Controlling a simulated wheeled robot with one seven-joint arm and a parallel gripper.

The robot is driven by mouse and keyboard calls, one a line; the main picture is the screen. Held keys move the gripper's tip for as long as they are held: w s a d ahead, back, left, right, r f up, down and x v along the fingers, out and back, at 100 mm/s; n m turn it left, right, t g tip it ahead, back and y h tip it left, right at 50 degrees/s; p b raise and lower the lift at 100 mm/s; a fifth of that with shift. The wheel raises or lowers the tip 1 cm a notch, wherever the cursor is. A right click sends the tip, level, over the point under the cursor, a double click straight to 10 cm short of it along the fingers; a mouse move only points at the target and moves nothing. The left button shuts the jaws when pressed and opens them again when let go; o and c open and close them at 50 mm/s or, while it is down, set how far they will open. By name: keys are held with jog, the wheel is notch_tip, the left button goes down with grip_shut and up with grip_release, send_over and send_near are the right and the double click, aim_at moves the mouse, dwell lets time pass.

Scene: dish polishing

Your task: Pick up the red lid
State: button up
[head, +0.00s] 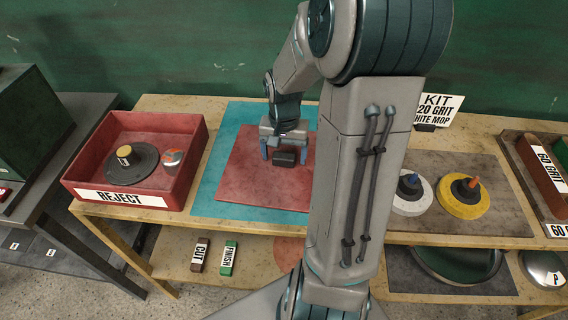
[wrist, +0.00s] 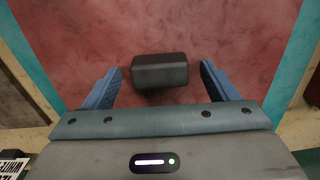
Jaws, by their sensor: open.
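The red lid (head: 250,178) is a flat, square red panel lying on a teal mat (head: 212,195) on the workbench. A dark block-shaped handle (head: 285,158) stands on it. My gripper (head: 284,153) is over the lid with its blue fingers pointing down. In the wrist view the dark handle (wrist: 160,72) lies between the open fingers (wrist: 162,68), with a gap on each side. The red lid surface (wrist: 240,35) fills most of that view. My arm hides the lid's right part in the head view.
A white polishing wheel (head: 413,198) and a yellow wheel (head: 462,199) sit on the right. A KIT sign (head: 437,108) stands behind. The lower shelf holds small labelled blocks.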

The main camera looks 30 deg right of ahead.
jog(key=shift+f, duration=0.35)
jog(key=c, duration=1.3)
jog(key=shift+r, duration=0.1)
